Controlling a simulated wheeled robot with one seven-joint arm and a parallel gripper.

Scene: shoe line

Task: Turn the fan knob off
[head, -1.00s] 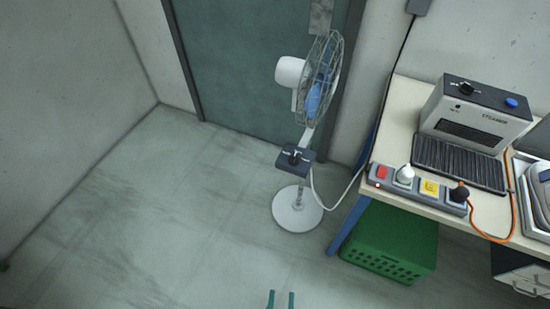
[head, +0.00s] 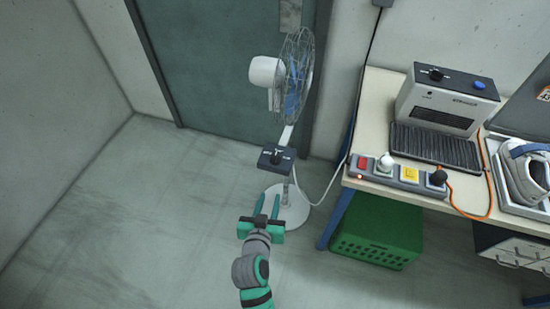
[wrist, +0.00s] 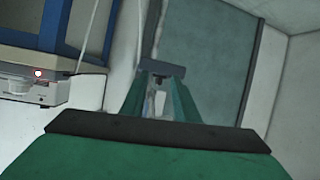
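The standing fan (head: 268,72) is on the floor in front of a teal door, with a round white base and a wire cage. On its stem is a dark control box (head: 268,164) with a black knob (head: 276,156) and small white lettering too small to read. My gripper (head: 269,196) is open and empty, below and in front of the box and apart from it, over the fan's base. In the wrist view the two green fingers are spread, with the dark control box (wrist: 160,68) just beyond and between their tips. The knob is not clear there.
A table (head: 372,118) on the right holds a steamer (head: 447,104), a power strip (head: 396,182) with a red switch and plugs, and a tray with a shoe. A green crate (head: 378,236) is under it. A white cable runs from the fan to the table. The left floor is clear.

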